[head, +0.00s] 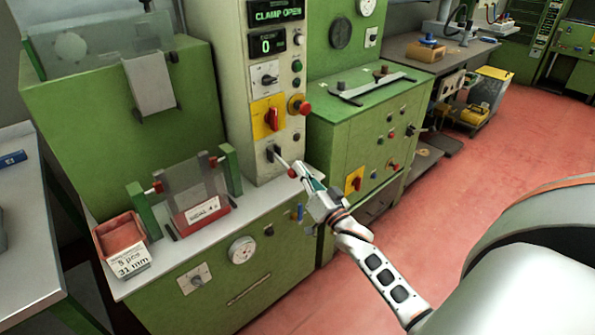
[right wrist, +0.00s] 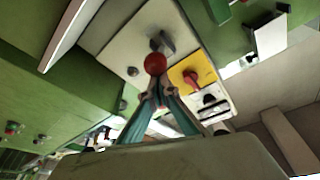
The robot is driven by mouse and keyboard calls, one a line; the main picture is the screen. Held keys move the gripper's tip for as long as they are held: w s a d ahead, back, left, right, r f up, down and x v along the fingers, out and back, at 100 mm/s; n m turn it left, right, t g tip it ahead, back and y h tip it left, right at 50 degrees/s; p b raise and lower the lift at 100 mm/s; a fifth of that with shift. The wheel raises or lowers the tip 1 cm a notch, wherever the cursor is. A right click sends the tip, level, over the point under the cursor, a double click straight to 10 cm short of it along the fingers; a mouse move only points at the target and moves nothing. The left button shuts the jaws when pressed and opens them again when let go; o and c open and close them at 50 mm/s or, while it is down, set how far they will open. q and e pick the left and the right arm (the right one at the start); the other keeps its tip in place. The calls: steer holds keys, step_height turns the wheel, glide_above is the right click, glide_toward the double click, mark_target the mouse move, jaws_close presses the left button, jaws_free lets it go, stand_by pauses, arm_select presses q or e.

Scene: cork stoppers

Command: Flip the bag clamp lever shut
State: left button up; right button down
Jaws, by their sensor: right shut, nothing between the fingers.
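The clamp lever is a thin rod (head: 281,158) sticking out from a dark slot low on the pale control column, with a red ball knob (head: 292,173) at its end. The display (head: 276,11) above reads CLAMP OPEN. My right gripper (head: 303,174) is at the knob, shut and holding nothing. In the right wrist view the red knob (right wrist: 155,63) lies just beyond the closed fingertips (right wrist: 156,92); I cannot tell whether they touch it. The lever's base is a grey block in that view (right wrist: 161,42). My left gripper is out of view.
A yellow plate with a red rotary switch (head: 272,118) and a red button (head: 300,105) sit above the lever. Left of it stand a clear panel between green posts (head: 230,170) and a red bin (head: 120,235). A green cabinet (head: 350,150) stands to the right.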

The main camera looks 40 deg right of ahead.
arm_select(q)
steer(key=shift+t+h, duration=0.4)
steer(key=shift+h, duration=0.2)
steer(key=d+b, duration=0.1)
steer(key=b, duration=0.1)
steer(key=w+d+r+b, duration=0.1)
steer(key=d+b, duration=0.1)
steer(key=b, duration=0.1)
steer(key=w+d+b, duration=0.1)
steer(key=b, duration=0.1)
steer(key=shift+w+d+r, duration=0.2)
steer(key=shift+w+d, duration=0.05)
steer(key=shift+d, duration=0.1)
arm_select(e)
steer(key=f+t, duration=0.2)
steer(key=f, duration=0.1)
steer(key=w+f+t, duration=0.1)
steer(key=shift+w+f+m+h, duration=0.1)
steer(key=shift+f+m+h, duration=0.25)
steer(key=shift+m+h, duration=0.05)
arm_select(q)
steer(key=shift+b, duration=0.3)
arm_select(e)
steer(key=shift+a+f, duration=0.1)
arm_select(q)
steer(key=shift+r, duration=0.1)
